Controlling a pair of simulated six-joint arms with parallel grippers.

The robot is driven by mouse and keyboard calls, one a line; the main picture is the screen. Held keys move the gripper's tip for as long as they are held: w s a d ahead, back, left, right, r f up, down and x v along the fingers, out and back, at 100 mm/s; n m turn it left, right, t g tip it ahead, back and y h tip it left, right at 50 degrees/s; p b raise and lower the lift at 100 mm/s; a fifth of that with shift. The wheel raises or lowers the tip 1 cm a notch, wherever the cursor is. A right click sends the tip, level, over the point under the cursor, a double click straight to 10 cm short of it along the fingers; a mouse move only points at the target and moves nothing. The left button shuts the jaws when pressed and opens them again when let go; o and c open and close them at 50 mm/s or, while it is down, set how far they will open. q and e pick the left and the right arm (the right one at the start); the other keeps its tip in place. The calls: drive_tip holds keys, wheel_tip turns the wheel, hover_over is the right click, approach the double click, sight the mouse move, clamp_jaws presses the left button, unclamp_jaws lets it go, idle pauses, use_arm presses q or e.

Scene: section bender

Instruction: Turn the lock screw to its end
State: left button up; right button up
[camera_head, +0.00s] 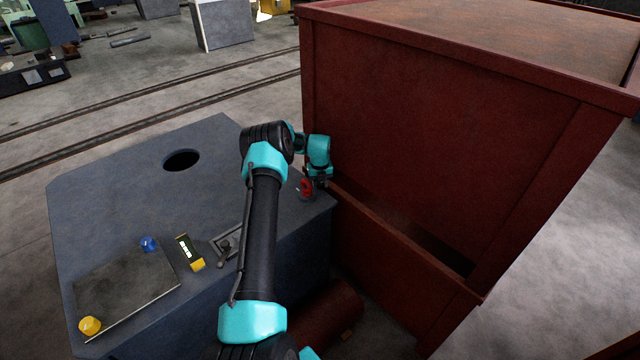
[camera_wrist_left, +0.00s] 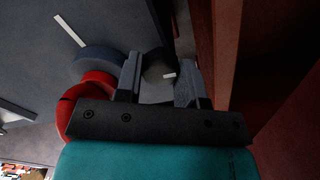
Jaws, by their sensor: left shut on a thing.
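My left gripper (camera_head: 319,183) is at the right edge of the grey machine top, close to the red housing. In the left wrist view its two fingers (camera_wrist_left: 159,82) are closed on the sides of a grey, rounded head with a short white mark, which looks like the lock screw (camera_wrist_left: 157,68). In the head view the screw is hidden behind the gripper. A red ring-shaped part (camera_head: 306,187) is just left of the gripper; it also shows in the left wrist view (camera_wrist_left: 78,92) beside the left finger, apparently apart from the grip. My right gripper is not in view.
The tall red housing (camera_head: 430,120) stands close on the right. The grey machine top (camera_head: 120,190) holds a round hole (camera_head: 181,160), a metal plate (camera_head: 125,290), a blue knob (camera_head: 148,243), a yellow knob (camera_head: 89,325), and a yellow-black display unit (camera_head: 189,252). Its far left part is clear.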

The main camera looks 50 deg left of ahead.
use_arm(q)
drive_tip(key=o, duration=0.6)
drive_tip(key=shift+o, duration=0.2)
drive_tip(key=n, duration=0.6)
drive_tip(key=a+r+n+y, duration=0.1)
drive_tip(key=r+n, duration=0.1)
drive_tip(key=r, duration=0.9)
drive_tip(key=a+r+n+t, duration=0.1)
drive_tip(key=a+r+n, duration=0.1)
drive_tip(key=r, duration=0.9)
drive_tip(key=shift+w+a+n+y, duration=0.25)
drive_tip(key=shift+n+y, duration=0.15)
drive_tip(key=shift+n, duration=0.2)
drive_tip(key=shift+d+r, duration=0.1)
